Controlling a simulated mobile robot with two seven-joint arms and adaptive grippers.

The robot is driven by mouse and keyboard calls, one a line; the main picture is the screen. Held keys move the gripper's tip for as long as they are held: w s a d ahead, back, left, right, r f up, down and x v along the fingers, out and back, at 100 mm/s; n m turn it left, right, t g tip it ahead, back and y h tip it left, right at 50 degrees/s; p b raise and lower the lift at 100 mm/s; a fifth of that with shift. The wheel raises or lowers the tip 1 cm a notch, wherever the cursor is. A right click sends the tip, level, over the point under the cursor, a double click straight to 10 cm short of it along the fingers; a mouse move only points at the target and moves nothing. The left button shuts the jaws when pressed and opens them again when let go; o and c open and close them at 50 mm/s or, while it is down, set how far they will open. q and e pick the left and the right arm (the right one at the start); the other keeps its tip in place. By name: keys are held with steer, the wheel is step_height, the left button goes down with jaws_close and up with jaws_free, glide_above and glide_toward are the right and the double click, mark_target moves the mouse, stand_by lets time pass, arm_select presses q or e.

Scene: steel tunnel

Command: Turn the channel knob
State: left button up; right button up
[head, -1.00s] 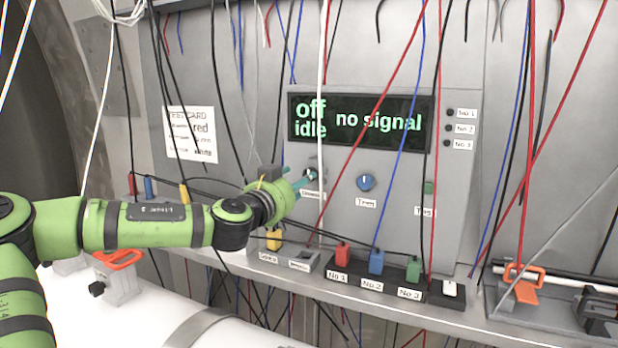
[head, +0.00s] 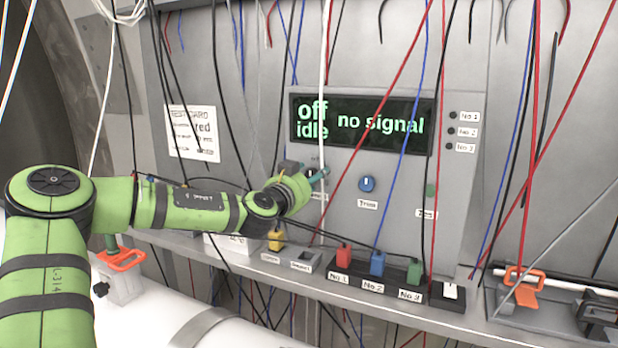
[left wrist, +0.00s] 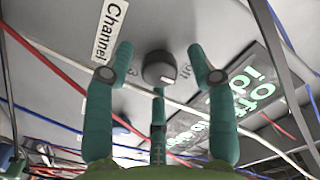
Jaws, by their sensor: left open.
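The channel knob (left wrist: 159,67) is a small dark round knob on the grey panel, with a light mark on its rim. In the left wrist view it lies between the teal fingertips of my left gripper (left wrist: 160,60), with a gap on each side. A third teal finger shows below the knob. The gripper is open. The Channel label (left wrist: 110,30) is beside the knob. In the head view my left gripper (head: 318,176) is at the panel, left of the blue Trim knob (head: 367,184), and mostly hides the channel knob. The display (head: 362,123) reads "off idle" and "no signal".
Several cables hang across the panel; a white one (head: 326,60) and a red one (head: 373,115) pass close to the gripper. Red (head: 343,257), blue (head: 377,263) and green (head: 413,272) plugs stand on the ledge below. A test card (head: 192,134) is at left.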

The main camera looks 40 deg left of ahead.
arm_select(q)
jaws_close()
